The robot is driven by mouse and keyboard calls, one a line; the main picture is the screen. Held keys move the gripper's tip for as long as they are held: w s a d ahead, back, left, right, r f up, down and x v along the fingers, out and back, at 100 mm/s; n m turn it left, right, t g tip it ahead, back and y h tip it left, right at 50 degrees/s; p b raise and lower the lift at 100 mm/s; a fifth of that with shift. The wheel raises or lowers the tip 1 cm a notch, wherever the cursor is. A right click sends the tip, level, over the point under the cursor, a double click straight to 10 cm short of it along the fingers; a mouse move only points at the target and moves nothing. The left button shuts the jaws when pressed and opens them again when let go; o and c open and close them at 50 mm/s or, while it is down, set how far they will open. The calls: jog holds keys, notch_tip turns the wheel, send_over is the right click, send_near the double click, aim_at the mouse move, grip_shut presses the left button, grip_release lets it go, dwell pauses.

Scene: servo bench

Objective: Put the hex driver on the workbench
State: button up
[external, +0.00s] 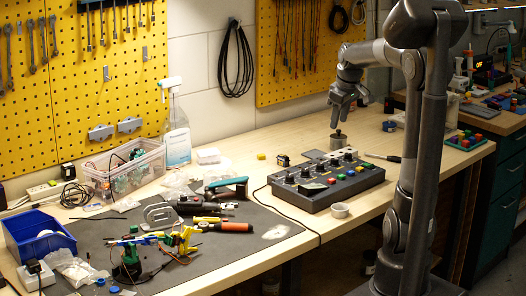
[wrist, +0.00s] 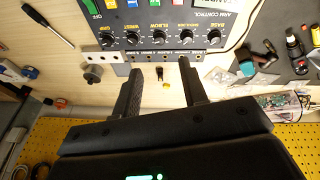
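A slim tool with a dark handle, perhaps the hex driver (external: 387,157), lies on the wooden workbench (external: 262,179) right of the control box. It shows at the upper left of the wrist view (wrist: 47,22), apart from my gripper. I cannot tell its tip type. An orange-handled driver (external: 236,227) lies on the dark mat, so which one is the hex driver is uncertain. My gripper (external: 337,112) hangs above the back of the bench, behind the control box. In the wrist view my gripper (wrist: 160,72) has its fingers wide apart with nothing between them.
The control box (external: 327,180) with knobs and coloured buttons stands beneath and in front of my gripper. A small metal cylinder (external: 338,141) stands behind it. A grey ring (external: 340,211) lies near the front edge. A clear bin (external: 124,169) and spray bottle (external: 177,130) stand left.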

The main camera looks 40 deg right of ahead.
jog(key=s+a+f+m+t, duration=0.2)
jog(key=s+a+f, duration=0.1)
jog(key=s+a, duration=1.2)
jog(key=shift+s+a+y, duration=0.2)
jog(key=shift+s+y, duration=0.1)
jog(key=shift+y, duration=0.1)
jog(key=shift+o, duration=0.5)
